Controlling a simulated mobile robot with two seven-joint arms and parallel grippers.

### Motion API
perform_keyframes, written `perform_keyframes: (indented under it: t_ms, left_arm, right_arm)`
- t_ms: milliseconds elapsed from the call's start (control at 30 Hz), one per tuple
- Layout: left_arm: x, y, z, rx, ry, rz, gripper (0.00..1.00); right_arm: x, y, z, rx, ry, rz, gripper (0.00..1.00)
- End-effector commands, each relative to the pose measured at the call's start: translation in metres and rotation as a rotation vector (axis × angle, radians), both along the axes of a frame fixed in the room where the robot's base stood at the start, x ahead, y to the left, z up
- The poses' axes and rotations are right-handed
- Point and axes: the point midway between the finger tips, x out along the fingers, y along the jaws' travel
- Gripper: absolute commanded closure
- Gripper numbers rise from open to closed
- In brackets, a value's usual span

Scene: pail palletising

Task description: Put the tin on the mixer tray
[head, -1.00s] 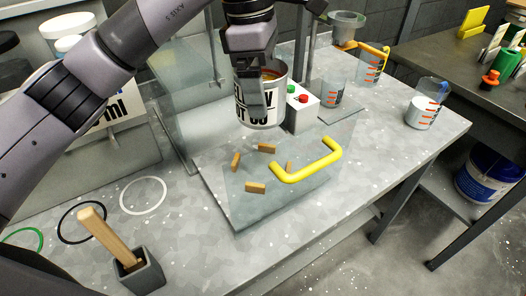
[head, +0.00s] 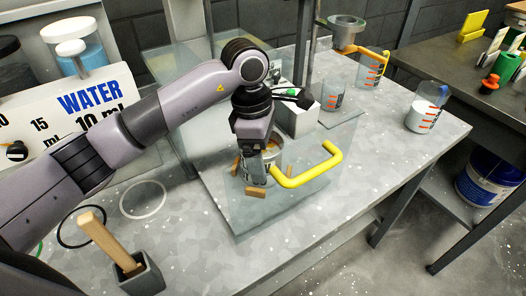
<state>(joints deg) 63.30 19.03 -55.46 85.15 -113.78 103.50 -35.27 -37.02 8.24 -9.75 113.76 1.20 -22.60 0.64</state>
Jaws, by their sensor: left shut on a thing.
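The tin (head: 275,158) is an open-topped metal can with brown contents and a label mostly hidden by my gripper. My left gripper (head: 258,172) is shut on the tin's near left side, pointing down, with the tin upright. The tin is low over the mixer tray, among small wooden blocks (head: 255,192); I cannot tell whether its base touches, as my gripper and the clear panel hide it. My right gripper is not in view.
A clear panel with a yellow handle (head: 308,170) stands just in front of the tin. A white button box (head: 298,118) is behind it. Measuring cups (head: 334,95) stand at the back. A wooden-handled tool (head: 104,235) stands in a grey holder at front left.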

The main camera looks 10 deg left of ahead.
Motion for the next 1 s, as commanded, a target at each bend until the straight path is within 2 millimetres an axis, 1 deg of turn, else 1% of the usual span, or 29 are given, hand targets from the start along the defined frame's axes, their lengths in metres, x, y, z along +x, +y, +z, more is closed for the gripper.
perform_keyframes:
  t_ms: [233,367,400,433,667,767,867,1000]
  left_arm:
    - [0.001,0.0,0.0,-0.002,-0.004,0.0,0.63]
    - [0.001,0.0,-0.004,-0.002,-0.004,0.0,0.63]
    - [0.0,0.0,-0.004,-0.001,-0.002,0.0,0.06]
    - [0.0,0.0,-0.004,-0.001,-0.002,0.0,0.0]
    - [0.0,0.0,-0.003,-0.001,-0.002,0.0,0.0]
    - [0.0,0.0,0.001,-0.001,-0.001,0.0,0.0]
    - [0.001,0.002,0.013,-0.001,-0.006,0.0,0.0]
    - [0.002,0.007,0.043,-0.001,-0.008,0.001,0.0]
  right_arm:
    - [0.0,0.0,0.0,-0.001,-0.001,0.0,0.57]
    - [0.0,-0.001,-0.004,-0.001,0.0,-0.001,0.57]
    - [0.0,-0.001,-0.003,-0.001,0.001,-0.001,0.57]
    - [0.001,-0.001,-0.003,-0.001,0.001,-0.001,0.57]
    - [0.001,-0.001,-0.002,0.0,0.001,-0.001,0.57]
    - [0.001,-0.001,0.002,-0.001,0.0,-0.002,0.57]
    - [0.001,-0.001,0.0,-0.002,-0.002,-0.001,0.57]
    - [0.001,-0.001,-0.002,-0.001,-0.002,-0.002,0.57]
